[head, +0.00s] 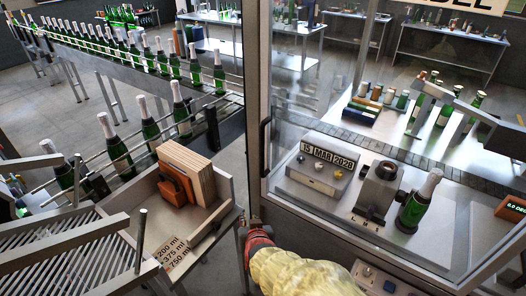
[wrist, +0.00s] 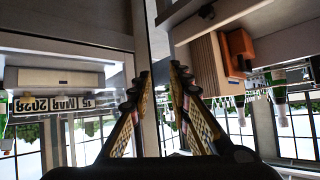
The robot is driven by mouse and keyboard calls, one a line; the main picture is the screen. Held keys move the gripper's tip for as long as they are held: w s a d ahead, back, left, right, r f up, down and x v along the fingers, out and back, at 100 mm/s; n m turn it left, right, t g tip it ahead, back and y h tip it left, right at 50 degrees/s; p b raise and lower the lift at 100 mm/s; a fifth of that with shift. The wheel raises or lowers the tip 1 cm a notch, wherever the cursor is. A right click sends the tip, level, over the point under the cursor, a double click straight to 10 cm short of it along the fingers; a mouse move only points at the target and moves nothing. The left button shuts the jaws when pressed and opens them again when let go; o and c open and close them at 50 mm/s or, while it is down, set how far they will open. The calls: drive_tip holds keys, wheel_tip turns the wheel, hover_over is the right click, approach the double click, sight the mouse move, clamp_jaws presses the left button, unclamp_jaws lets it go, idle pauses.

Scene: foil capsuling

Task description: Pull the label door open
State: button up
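The label door (head: 256,90) is a tall glazed panel with a grey metal frame, standing at the front left of the labelling enclosure and seemingly closed. A dark upright handle (head: 265,137) is on its frame. My gripper (head: 248,226) is low by the bottom of this frame, below the handle. In the wrist view, which is upside down, the two patterned fingers of my gripper (wrist: 160,76) are spread apart, with the upright post (wrist: 154,40) seen between them. I cannot tell whether they touch it. My sleeved arm hides part of the area below.
Inside the glass are a date stamp box (head: 327,166), a dark labelling device (head: 379,188) and a green bottle (head: 418,203). A tray (head: 225,190) with wooden boards stands close left of my gripper. A bottle conveyor (head: 120,72) runs behind.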

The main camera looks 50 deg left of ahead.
drive_tip(key=w+a+r+t+y, duration=0.2)
drive_tip(key=w+a+r+t, duration=0.15)
drive_tip(key=w+r, duration=0.2)
drive_tip(key=m+t+y, duration=0.2)
drive_tip(key=t, duration=0.1)
approach(262, 154)
drive_tip(key=x, duration=0.3)
drive_tip(key=shift+w+a+n, duration=0.3)
drive_tip(key=shift+w+a, duration=0.15)
drive_tip(key=shift+a, duration=0.05)
drive_tip(key=x, duration=0.6)
drive_tip(key=shift+w+a, duration=0.15)
drive_tip(key=shift+a, duration=0.1)
drive_tip(key=shift+c, duration=1.3)
clamp_jaws()
